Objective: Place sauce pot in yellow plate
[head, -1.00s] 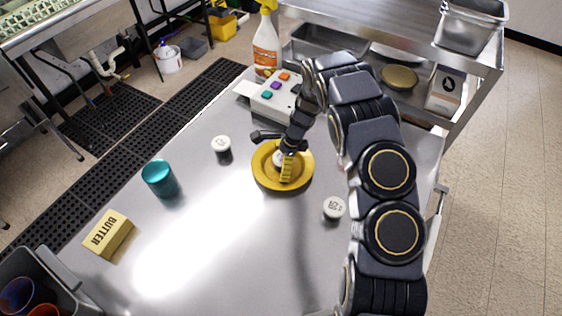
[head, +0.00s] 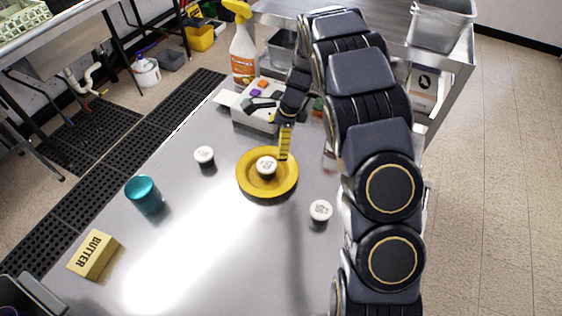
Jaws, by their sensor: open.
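The yellow plate (head: 252,187) lies on the metal table. A small sauce pot with a white lid (head: 266,166) stands upright inside the plate, near its middle. My gripper (head: 268,130) is open and empty, above the far side of the plate and apart from the pot. Its yellow-striped finger shows over the plate's far right rim. Two similar white-lidded pots stand on the table: one (head: 204,156) left of the plate and one (head: 320,211) to its lower right.
A teal cup (head: 144,195) and a butter block (head: 93,255) stand at the left. A box with coloured buttons (head: 246,108) and a spray bottle (head: 243,55) are behind the plate. The table's front middle is clear. A metal cart (head: 462,58) stands behind.

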